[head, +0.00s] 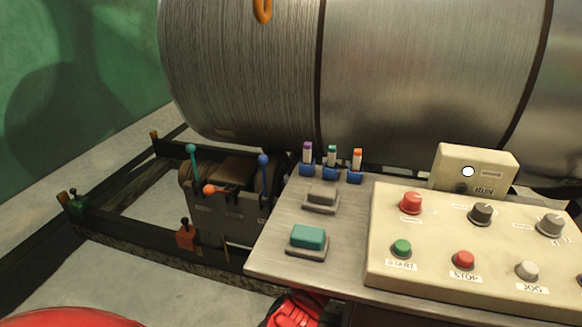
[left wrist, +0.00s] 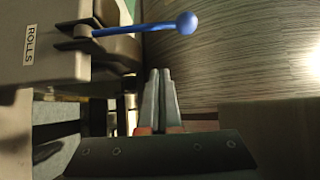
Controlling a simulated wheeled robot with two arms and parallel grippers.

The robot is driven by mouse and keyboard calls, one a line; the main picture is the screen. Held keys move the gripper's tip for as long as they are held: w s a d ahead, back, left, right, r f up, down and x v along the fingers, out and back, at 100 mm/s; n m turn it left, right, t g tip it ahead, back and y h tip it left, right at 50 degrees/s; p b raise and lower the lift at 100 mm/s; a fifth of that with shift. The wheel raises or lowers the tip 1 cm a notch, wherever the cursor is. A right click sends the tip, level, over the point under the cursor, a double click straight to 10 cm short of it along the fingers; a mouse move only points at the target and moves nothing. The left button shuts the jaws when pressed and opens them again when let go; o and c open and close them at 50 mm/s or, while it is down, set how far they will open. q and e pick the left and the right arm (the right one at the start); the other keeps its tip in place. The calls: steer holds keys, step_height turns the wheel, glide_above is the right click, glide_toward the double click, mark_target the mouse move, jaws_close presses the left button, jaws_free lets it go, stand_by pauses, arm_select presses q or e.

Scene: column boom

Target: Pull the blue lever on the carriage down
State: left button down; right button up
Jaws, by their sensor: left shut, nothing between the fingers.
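The blue lever (head: 263,178) stands roughly upright at the right side of the carriage (head: 225,210), with its ball knob on top. In the left wrist view the lever (left wrist: 135,29) lies across the top of the picture, its knob to the right and its pivot in a slot marked ROLLS. My left gripper (left wrist: 159,74) is shut and empty, with its tips pointing toward the lever and apart from it in the picture. In the head view the fingers are hidden; a red part of my arm shows at the panel's front edge. My right gripper is not in view.
A teal lever (head: 192,165) and an orange lever (head: 212,190) are on the same carriage. A metal panel (head: 273,250) with push buttons and a control box (head: 440,285) stands to the right. A large metal drum (head: 420,70) fills the back.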

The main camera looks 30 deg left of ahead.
mark_target(264, 179)
arm_select(q)
steer(key=shift+s+a+r, duration=0.15)
steer(key=shift+a+r, duration=0.05)
steer(key=b+x, duration=0.4)
steer(key=x, duration=0.6)
steer(key=s+p, duration=0.2)
steer(key=s, duration=0.2)
steer(key=shift+d, duration=0.15)
stand_by(0.3)
